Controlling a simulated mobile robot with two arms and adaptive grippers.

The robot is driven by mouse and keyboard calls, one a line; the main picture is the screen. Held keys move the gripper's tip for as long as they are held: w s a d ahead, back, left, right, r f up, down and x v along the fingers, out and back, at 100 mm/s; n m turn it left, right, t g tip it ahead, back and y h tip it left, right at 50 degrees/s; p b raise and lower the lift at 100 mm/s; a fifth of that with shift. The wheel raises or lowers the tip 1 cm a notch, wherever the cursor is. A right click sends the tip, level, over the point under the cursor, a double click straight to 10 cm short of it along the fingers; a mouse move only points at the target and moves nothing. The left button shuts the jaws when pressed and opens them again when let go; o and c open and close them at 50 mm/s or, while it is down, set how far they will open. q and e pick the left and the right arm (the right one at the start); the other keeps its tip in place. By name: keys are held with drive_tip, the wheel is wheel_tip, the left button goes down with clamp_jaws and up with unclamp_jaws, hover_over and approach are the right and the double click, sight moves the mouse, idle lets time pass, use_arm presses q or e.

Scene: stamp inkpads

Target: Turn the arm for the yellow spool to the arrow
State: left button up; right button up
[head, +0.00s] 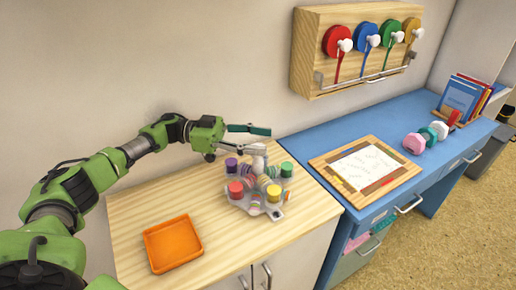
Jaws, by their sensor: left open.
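The yellow spool (410,25) hangs at the right end of a wooden wall rack (315,45). A white knob (419,33) sits at its front, perhaps part of its arm. The arm's outline and the arrow are too small to make out. My left gripper (263,139) is open and empty, with its fingers pointing right. It is above the wooden cabinet near the stamp carousel, well left of and below the yellow spool. My right gripper is not in view.
Red (333,40), blue (364,36) and green (389,32) spools share the rack, above a metal rail. A stamp carousel (238,202) and orange tray (173,244) stand on the wooden cabinet. A framed paper (363,166) lies on the blue desk, beside colored rolls (414,143) and books (459,97).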

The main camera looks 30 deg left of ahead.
use_arm(q)
wheel_tip(320, 180, up, 7)
idle(0.3)
